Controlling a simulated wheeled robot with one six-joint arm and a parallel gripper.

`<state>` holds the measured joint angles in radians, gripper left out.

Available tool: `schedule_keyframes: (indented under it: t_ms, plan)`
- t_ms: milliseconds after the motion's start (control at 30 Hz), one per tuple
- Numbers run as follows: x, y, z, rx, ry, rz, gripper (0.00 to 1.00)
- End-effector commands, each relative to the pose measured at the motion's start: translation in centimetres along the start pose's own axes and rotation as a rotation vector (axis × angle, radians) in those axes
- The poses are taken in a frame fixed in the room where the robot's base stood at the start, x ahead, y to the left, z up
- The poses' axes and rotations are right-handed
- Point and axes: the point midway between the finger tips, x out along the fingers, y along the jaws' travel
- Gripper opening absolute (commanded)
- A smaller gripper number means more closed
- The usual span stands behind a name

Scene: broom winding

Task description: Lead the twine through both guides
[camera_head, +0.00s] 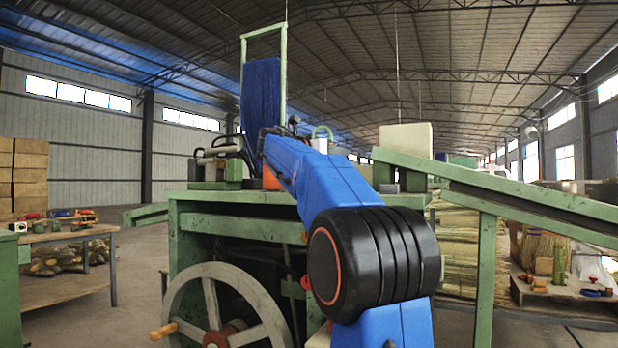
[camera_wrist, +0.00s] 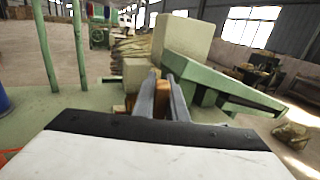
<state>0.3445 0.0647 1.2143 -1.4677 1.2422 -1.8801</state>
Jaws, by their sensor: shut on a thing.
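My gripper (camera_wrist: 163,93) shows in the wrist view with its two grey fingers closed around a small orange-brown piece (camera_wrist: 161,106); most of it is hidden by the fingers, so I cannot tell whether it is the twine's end. The fingers are above the green bench top (camera_wrist: 60,125). In the head view my blue arm reaches over the bench and hides the gripper. I cannot make out the twine or both guides clearly.
A green frame (camera_head: 243,75) with a blue sheet (camera_head: 261,92) rises behind the bench. A sloping green chute (camera_head: 500,192) runs to the right, beside a pale block (camera_head: 406,139). A spoked wheel (camera_head: 220,308) with a wooden handle (camera_head: 163,331) is below. An orange object (camera_head: 270,180) sits near my arm.

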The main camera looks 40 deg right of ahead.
Motion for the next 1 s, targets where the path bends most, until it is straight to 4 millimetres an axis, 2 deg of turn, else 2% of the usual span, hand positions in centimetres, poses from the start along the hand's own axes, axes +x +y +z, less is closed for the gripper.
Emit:
schedule_keyframes:
  t_ms: [1000]
  plan:
    - [3.6, -7.5, 0.0, 0.001, 0.0, 0.0, 0.0]
